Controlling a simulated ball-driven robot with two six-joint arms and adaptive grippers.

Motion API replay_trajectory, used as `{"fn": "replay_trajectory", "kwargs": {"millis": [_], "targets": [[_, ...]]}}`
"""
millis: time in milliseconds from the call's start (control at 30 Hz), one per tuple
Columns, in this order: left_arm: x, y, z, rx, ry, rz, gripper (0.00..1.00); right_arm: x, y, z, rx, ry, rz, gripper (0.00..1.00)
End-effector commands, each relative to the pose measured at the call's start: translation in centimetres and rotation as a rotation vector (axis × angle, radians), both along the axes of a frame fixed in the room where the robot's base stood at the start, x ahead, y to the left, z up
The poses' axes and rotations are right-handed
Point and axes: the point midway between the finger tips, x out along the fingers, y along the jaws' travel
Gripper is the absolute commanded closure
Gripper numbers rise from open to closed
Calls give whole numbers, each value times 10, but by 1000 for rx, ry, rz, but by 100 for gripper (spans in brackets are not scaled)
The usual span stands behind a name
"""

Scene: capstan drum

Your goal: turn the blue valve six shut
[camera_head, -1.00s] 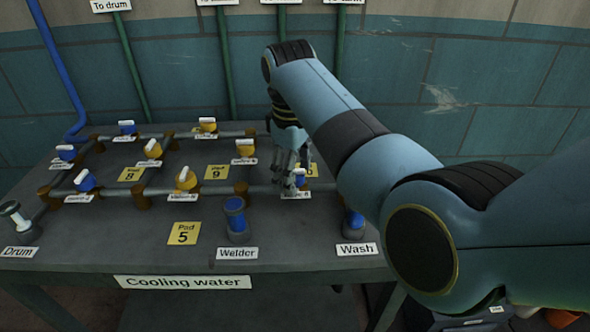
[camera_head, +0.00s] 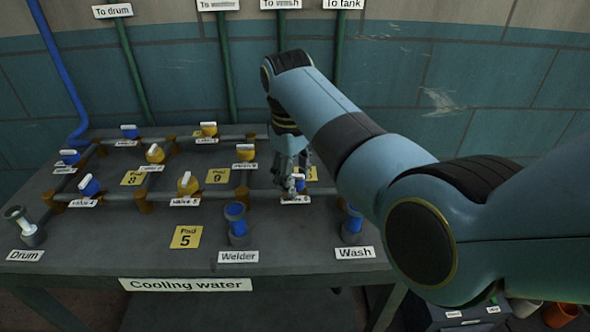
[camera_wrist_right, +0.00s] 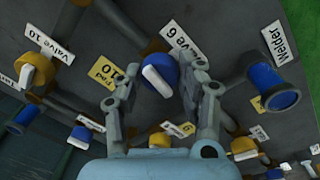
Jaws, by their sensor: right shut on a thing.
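The blue valve six (camera_head: 300,184) sits on the pipe at the right of the table, mostly hidden behind my gripper in the head view. In the right wrist view the blue valve (camera_wrist_right: 165,72) shows its round blue body and a white bar across its top, near the "Valve 6" label (camera_wrist_right: 182,42). My right gripper (camera_head: 292,185) reaches down over it. In the right wrist view the fingers of my right gripper (camera_wrist_right: 161,80) stand on either side of the valve, shut on it. My left gripper is not in view.
Yellow valves (camera_head: 189,184) and other blue valves (camera_head: 89,186) stand along the pipes to the left. The Welder outlet (camera_head: 236,224) and Wash outlet (camera_head: 352,226) stand near the front edge.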

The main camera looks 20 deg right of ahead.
Motion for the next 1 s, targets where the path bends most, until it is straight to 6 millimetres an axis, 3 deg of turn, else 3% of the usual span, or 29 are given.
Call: {"fn": "replay_trajectory", "kwargs": {"millis": [400,1000], "targets": [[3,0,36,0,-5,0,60,0,1,3,0,1,-376,93],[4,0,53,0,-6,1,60,3,2,2,1,-2,-947,93]]}}
